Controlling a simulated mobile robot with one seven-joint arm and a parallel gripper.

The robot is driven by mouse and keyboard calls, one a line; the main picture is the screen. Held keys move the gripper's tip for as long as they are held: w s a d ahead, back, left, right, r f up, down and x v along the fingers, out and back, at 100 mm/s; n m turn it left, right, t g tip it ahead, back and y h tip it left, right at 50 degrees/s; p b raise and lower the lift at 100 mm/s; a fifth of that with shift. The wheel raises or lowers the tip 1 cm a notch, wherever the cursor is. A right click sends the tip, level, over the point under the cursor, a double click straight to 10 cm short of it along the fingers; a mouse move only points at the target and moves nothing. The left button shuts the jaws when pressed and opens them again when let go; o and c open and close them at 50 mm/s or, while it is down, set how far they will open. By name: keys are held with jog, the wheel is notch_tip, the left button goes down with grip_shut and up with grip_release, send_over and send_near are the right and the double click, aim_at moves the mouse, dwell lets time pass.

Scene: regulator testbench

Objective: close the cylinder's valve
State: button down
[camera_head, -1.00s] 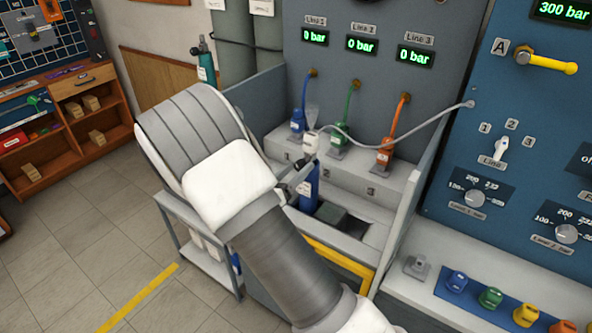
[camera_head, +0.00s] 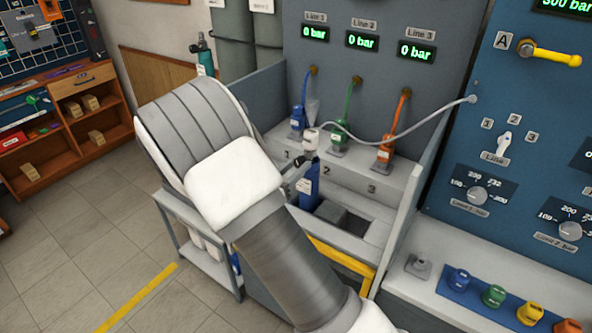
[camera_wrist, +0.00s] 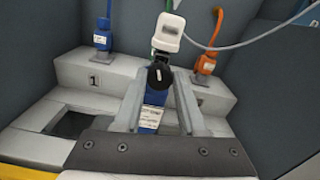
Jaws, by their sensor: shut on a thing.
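A white connector (camera_wrist: 169,33) sits just beyond the knob, with a grey hose attached. In the head view my arm hides most of my gripper (camera_head: 298,166).
Grey side walls (camera_head: 425,180) flank the bench. Line displays (camera_head: 362,41) read 0 bar. A control panel (camera_head: 530,120) stands at right. A yellow bar (camera_head: 343,257) crosses the front.

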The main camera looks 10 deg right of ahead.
jog(key=shift+m+b, duration=1.5)
jog(key=shift+m, duration=0.7)
jog(key=shift+c, duration=2.4)
grip_release()
jog(key=shift+a, duration=0.1)
jog(key=p+v, duration=0.1)
jog(key=v, duration=1.6)
jog(key=shift+s+r, duration=0.1)
jog(key=shift+s, duration=0.05)
